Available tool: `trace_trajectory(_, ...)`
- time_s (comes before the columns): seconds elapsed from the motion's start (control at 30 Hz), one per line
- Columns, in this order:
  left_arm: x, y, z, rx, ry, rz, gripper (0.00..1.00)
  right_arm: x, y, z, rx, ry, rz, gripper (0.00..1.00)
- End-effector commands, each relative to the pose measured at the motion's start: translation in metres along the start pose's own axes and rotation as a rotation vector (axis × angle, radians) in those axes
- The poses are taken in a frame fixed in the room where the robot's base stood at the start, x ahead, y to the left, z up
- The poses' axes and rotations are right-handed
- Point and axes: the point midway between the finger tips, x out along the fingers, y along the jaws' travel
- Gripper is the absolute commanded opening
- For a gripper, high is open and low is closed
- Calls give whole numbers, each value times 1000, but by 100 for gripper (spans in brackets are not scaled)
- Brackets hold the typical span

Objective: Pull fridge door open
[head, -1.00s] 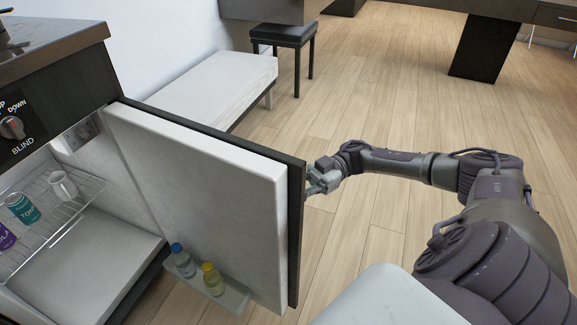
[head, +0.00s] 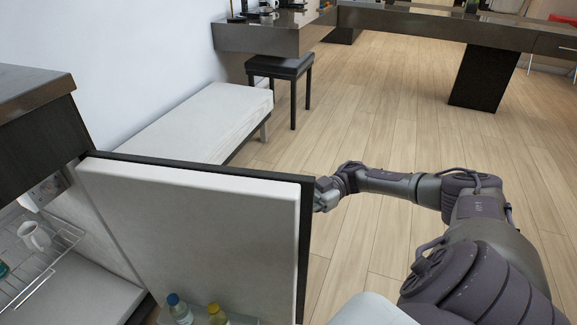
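The fridge door (head: 195,235) stands wide open, its white inner side facing me and its dark outer panel showing along the top and right edge. Two small bottles, one with a blue cap (head: 178,308) and one yellow (head: 217,314), stand in the door shelf. My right gripper (head: 322,194) is at the door's free edge, near its upper right corner. Its fingers are partly hidden by the door, so I cannot tell whether they grip or only touch it. My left gripper is out of view.
The fridge interior at left has a wire rack (head: 38,255) with a white mug (head: 34,236). A dark counter (head: 35,88) is above it. Beyond the door are a low white bench (head: 205,120), a black stool (head: 279,68) and a desk (head: 440,22). The wooden floor (head: 390,120) at right is clear.

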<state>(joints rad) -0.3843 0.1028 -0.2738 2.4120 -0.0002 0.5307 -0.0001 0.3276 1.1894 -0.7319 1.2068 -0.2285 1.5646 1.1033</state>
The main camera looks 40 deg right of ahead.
Motion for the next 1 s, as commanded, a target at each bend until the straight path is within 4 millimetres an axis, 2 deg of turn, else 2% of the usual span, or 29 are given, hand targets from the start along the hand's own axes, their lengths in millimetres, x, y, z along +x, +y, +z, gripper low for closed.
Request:
trace_trajectory(0.43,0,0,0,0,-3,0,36,-2,-1,2,3,-4,1,0)
trace_trajectory(0.47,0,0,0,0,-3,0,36,-2,-1,2,3,-4,1,16)
trace_trajectory(0.6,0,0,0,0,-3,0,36,-2,0,1,2,-3,1,37)
trace_trajectory(0.87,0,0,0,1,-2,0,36,-1,0,0,1,-1,1,37)
trace_trajectory(1.0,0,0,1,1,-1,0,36,-9,0,0,0,-2,2,37)
